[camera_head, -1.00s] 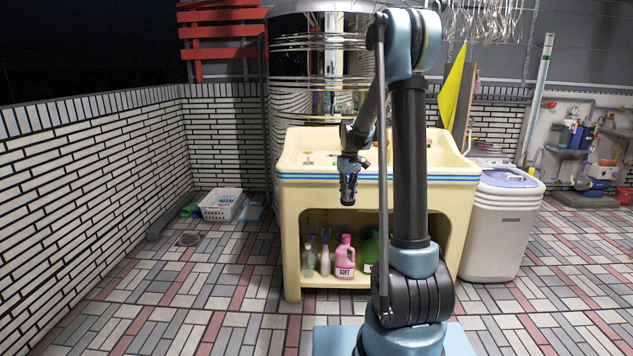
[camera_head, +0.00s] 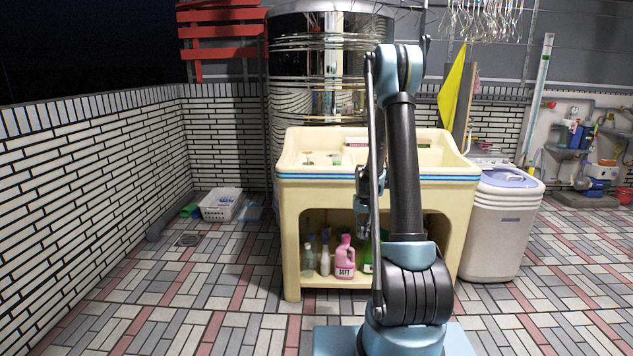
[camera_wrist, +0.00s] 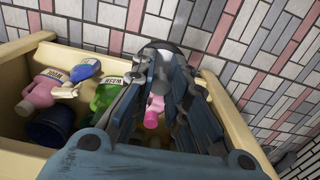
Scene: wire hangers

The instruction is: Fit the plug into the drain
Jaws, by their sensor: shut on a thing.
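My gripper (camera_head: 362,230) hangs in front of the cream sink unit (camera_head: 300,187), low by its shelf opening. It is partly hidden behind my arm in the head view. In the wrist view my gripper (camera_wrist: 165,60) is shut, with a dark rounded thing, probably the plug (camera_wrist: 165,45), at its fingertips. Its full shape is hidden by the fingers. I cannot make out a drain in the sink basin. A round grate (camera_head: 188,240) lies in the floor to the left of the sink unit.
A pink bottle (camera_head: 344,258) and other bottles stand on the lower shelf. A white basket (camera_head: 221,204) is by the left wall. The floor at front left is clear.

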